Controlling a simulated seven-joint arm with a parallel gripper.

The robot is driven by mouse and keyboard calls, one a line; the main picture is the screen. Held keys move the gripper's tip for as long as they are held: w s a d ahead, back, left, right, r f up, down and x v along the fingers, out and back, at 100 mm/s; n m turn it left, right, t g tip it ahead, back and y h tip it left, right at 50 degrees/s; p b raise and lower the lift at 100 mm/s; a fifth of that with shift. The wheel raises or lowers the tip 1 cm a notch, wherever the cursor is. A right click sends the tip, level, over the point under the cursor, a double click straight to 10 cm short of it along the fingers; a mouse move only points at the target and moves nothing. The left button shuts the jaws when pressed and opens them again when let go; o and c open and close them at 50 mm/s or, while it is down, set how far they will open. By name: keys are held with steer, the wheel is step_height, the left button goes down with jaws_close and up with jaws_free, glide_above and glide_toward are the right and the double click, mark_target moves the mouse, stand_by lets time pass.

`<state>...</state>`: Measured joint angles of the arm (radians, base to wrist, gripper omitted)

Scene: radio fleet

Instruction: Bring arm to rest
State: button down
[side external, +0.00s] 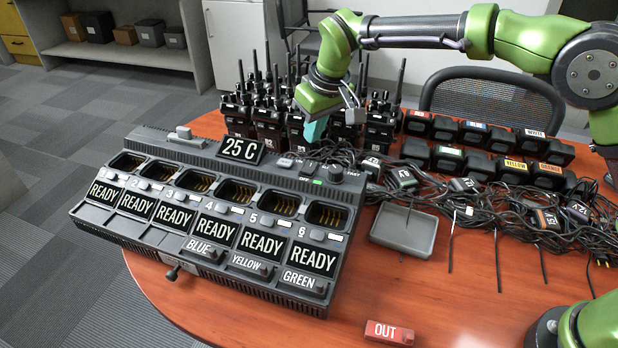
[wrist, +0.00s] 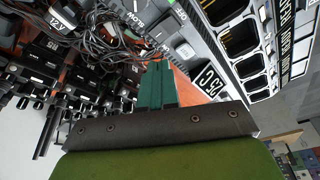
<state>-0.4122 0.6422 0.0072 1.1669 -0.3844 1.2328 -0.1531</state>
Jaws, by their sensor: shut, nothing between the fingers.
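My gripper (side external: 316,128) hangs from the green arm above the back edge of the charger, in front of the standing radios. Its teal fingers are together with nothing between them. In the wrist view the closed fingers (wrist: 157,88) point toward the charger's back edge and the cables. The grey charger (side external: 100,219) has six empty bays, each with a READY label. Its small display (side external: 241,149) reads 25 C, and it also shows in the wrist view (wrist: 208,80).
Several black radios (side external: 268,130) stand close behind and beside my gripper. Tangled cables (side external: 500,215) cover the table's right side. Labelled battery packs (side external: 446,128) stand at the back right. A grey tray (side external: 405,230) and a red OUT block (side external: 389,333) lie in front, with bare table between.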

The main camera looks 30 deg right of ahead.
steer(key=s+d+r+m+t, duration=0.1)
steer(key=s+d+r+m, duration=0.1)
steer(key=s+d, duration=0.4)
steer(key=s+d+r+m+t, duration=0.1)
steer(key=s+d+r+m, duration=0.1)
steer(key=s+d, duration=0.5)
steer(key=s+d+r+m+t+y, duration=0.1)
steer(key=s+d, duration=0.5)
steer(key=s, duration=1)
steer(key=shift+d+r+m+t, duration=0.15)
steer(key=shift+r+m+t, duration=0.45)
steer(key=shift+r+m, duration=0.25)
